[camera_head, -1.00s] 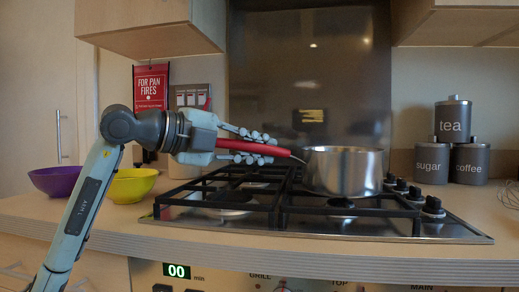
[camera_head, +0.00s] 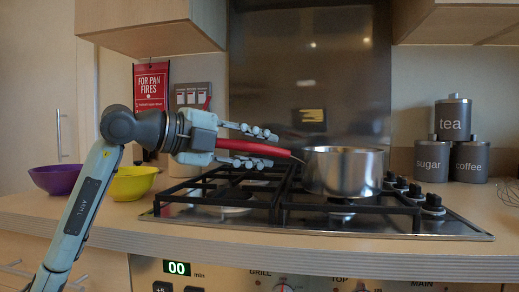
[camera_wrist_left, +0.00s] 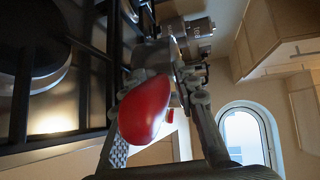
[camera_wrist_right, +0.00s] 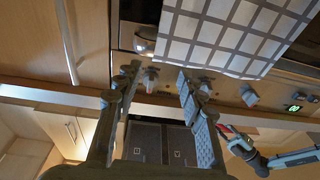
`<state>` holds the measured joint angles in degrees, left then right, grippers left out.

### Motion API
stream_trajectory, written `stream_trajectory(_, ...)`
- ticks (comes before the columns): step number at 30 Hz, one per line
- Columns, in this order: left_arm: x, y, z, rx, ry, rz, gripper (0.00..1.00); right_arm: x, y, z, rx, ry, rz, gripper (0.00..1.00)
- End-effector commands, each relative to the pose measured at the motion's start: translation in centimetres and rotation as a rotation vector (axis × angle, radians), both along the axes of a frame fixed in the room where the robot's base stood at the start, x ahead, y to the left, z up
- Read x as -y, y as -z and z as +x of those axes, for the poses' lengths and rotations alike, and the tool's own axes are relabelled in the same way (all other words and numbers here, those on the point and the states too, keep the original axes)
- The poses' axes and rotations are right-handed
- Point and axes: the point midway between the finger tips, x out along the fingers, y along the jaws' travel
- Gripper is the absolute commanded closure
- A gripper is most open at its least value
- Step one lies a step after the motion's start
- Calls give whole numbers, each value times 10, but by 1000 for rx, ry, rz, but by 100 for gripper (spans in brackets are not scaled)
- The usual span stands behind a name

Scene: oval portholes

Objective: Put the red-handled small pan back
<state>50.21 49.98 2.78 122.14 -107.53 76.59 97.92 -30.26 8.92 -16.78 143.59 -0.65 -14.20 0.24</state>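The small pan (camera_head: 344,172) is steel with a long red handle (camera_head: 258,147). It sits upright on the black grate at the right part of the hob, its handle pointing left. My left gripper (camera_head: 272,149) is around the handle, one finger above and one below, with visible gaps, so it is open. In the left wrist view the red handle (camera_wrist_left: 146,108) lies between the spread fingers, and the metal pan (camera_wrist_left: 152,52) is beyond it. My right gripper (camera_wrist_right: 158,80) is open and empty in the right wrist view, and out of the head view.
The hob (camera_head: 240,222) has knobs at its right. Purple (camera_head: 55,178) and yellow (camera_head: 132,183) bowls stand left. Tea (camera_head: 453,118), sugar (camera_head: 433,160) and coffee (camera_head: 470,160) canisters stand right. A checked cloth (camera_wrist_right: 228,35) hangs near my right gripper.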

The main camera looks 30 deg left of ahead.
Motion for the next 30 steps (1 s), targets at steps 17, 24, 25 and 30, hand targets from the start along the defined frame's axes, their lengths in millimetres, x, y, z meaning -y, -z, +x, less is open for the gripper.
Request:
stream_trajectory(17,0,-11,0,2,0,-1,63,12,29,5,-134,26,-65,60)
stream_trajectory(24,-30,-17,-49,1,-4,3,63,-1,1,0,6,-1,5,60)
stream_trajectory(25,-33,-19,-55,2,-5,4,63,-2,-4,-2,26,-5,16,60)
stream_trajectory(30,-48,-25,-83,2,-3,1,63,-8,-28,-10,135,-22,71,60)
